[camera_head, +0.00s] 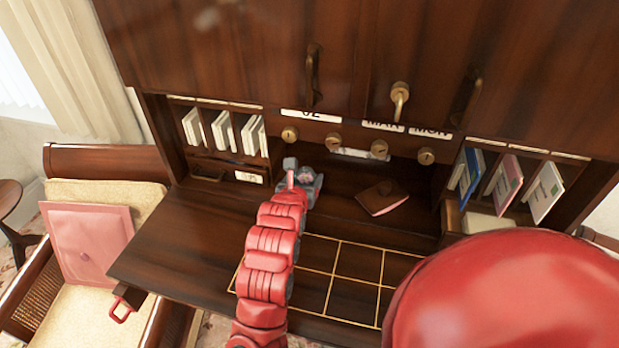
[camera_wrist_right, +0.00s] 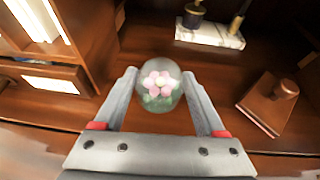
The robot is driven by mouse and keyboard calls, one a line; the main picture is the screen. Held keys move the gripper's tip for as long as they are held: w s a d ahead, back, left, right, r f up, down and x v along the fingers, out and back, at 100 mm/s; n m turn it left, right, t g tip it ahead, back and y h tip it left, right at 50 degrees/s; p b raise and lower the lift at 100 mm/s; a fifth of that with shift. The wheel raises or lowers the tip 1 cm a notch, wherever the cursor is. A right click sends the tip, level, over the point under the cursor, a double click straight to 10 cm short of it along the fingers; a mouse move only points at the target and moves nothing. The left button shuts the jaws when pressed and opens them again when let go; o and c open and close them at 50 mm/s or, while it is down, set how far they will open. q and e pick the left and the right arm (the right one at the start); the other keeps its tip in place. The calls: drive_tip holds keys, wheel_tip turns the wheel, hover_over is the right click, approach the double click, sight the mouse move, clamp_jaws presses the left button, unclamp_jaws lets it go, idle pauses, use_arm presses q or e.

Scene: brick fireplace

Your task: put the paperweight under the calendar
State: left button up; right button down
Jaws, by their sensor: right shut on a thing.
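The paperweight (camera_wrist_right: 160,84) is a clear glass dome with a pink flower inside, seen in the right wrist view. My right gripper (camera_wrist_right: 160,90) has its two fingers on either side of it and is shut on it. In the head view this gripper (camera_head: 304,182) is over the back of the desk, below the calendar. The calendar (camera_head: 384,126) is a row of white cards reading 02, MAR and MON on the cabinet front, above brass knobs. I cannot tell whether the paperweight touches the desk. My left gripper is not in view.
A wooden rocker blotter (camera_head: 383,197) lies right of the gripper. A marble pen stand (camera_wrist_right: 208,32) is behind.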

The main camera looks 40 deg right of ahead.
sight(309, 183)
drive_tip(key=shift+w+d, duration=0.4)
drive_tip(key=shift+d, duration=0.3)
drive_tip(key=f, duration=0.1)
drive_tip(key=f+p, duration=0.2)
drive_tip(key=shift+w+d+f, duration=0.1)
drive_tip(key=shift+d+f, duration=0.15)
drive_tip(key=shift+d, duration=0.05)
drive_tip(key=shift+f, duration=0.3)
unclamp_jaws()
